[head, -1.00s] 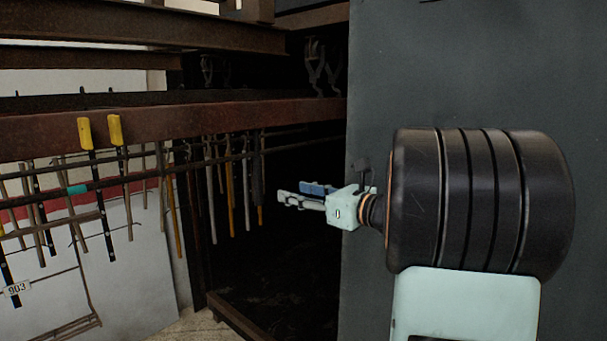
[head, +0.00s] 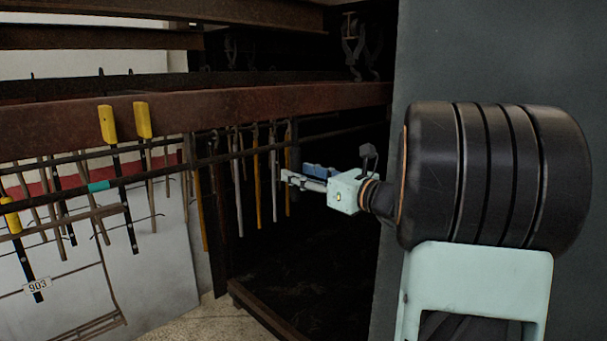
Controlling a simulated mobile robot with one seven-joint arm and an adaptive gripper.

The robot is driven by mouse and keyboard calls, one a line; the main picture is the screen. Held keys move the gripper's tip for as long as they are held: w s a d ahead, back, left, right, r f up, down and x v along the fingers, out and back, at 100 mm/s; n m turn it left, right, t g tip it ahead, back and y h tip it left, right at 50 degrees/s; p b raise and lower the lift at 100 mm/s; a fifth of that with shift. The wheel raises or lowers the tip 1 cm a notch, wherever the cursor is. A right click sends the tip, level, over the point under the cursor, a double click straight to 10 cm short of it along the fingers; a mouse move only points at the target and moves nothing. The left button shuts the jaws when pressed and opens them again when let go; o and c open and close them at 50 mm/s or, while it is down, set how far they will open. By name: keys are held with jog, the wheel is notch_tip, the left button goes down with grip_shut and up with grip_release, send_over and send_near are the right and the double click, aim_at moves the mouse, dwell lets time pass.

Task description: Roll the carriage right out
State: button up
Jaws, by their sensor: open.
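A dark pair of hooks (head: 352,48) hangs below a small fitting at the top of the rack, in the dark opening; this may be the carriage, but I cannot tell for sure. A rusty red-brown rail (head: 200,106) runs across the rack below and in front of it. My gripper (head: 292,178) is open and empty, pointing left in front of the dark opening. It is below the rail, lower and further left than the hooks. It appears close to the hanging rods (head: 273,172), but the gap in depth is unclear.
Several rods and yellow-handled tools (head: 107,124) hang along the rack at left. A tag reading 903 (head: 37,285) is at lower left. A large dark grey panel (head: 480,60) stands at right behind my arm. A low rusty beam (head: 262,312) edges the floor.

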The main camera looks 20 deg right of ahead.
jog(key=shift+s+r, duration=0.15)
jog(key=shift+s, duration=0.05)
jog(key=shift+x, duration=1.2)
jog(key=shift+d, duration=0.1)
grip_shut()
